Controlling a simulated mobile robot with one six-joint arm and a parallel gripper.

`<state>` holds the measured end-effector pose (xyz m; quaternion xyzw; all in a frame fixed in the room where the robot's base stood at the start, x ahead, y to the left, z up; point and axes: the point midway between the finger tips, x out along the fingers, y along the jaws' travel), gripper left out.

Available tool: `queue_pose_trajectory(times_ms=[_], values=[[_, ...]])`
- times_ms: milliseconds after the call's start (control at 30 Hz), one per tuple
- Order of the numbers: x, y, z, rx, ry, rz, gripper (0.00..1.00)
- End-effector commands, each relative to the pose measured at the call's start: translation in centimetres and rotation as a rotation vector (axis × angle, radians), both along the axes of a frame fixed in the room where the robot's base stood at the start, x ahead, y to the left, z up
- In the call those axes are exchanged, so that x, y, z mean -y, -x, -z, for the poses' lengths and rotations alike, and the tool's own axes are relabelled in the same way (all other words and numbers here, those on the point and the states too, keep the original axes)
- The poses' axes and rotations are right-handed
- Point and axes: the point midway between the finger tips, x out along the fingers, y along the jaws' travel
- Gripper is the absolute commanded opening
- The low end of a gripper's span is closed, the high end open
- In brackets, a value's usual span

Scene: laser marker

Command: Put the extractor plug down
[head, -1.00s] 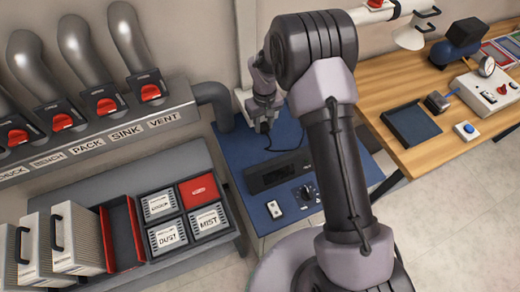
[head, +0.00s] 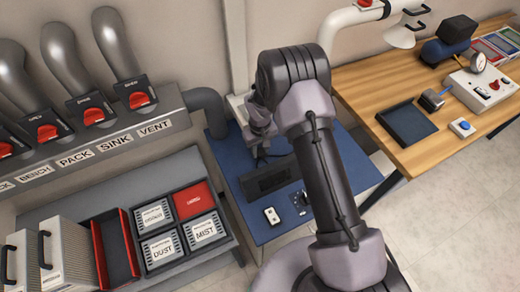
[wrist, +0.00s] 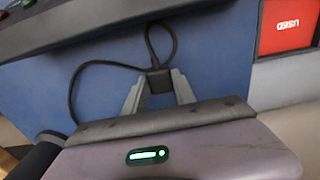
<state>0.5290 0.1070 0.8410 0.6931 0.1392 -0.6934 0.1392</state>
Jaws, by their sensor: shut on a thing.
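The extractor plug (wrist: 159,80) is a small black block with a black cable looping from it. In the wrist view it sits between the two grey fingers of my gripper (wrist: 158,93), which is shut on it. The plug is over the blue tabletop (wrist: 215,62); I cannot tell whether it touches the surface. In the head view my gripper (head: 261,158) is at the back of the blue table (head: 232,163), just behind a black panel unit (head: 268,180). The plug is too small and dark to make out clearly there.
A white switch plate (head: 272,215) and a dial (head: 301,200) are at the table's front. A grey shelf on the left holds labelled filter boxes (head: 163,250) and a red USED bin (head: 194,201). A wooden bench (head: 365,95) stands at right.

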Motion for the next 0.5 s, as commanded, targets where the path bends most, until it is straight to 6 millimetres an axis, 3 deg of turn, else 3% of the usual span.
queue_pose_trajectory(times_ms=[267,300,400,500], values=[[0.03,0.07,0.75,-0.002,0.001,0.000,0.00],[0.05,0.11,0.75,-0.003,0.001,0.000,0.36],[0.06,0.18,0.79,-0.005,0.001,0.000,0.54],[0.07,0.14,0.77,-0.004,0.002,0.000,0.54]])
